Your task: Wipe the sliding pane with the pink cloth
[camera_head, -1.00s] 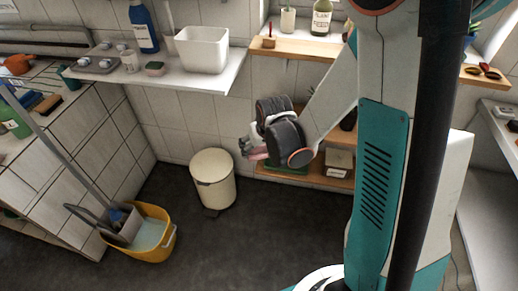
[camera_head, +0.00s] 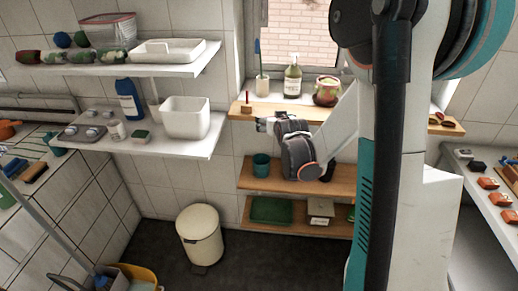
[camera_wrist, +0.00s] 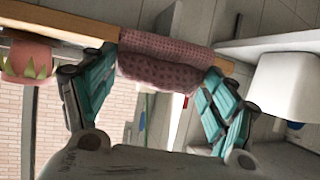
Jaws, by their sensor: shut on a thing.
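The pink cloth (camera_wrist: 160,62), dark-patterned and bunched, lies between the two teal fingers of my gripper (camera_wrist: 155,80) in the wrist view. My gripper is shut on it. In the head view my gripper (camera_head: 266,124) is in front of the top wooden shelf, below the window; the cloth cannot be made out there. The window pane (camera_head: 303,33), with brick wall behind it, is above and behind the gripper, partly hidden by my arm. Brick seen through the window (camera_wrist: 50,115) also shows at the left of the wrist view. I cannot tell which pane slides.
The wooden shelf (camera_head: 285,113) runs under the sill. A soap bottle (camera_head: 292,80), a brush cup (camera_head: 262,86) and a patterned pot (camera_head: 327,90) stand by the window. A white tub (camera_head: 185,118) is on the left shelf. A bin (camera_head: 200,235) stands on the floor below.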

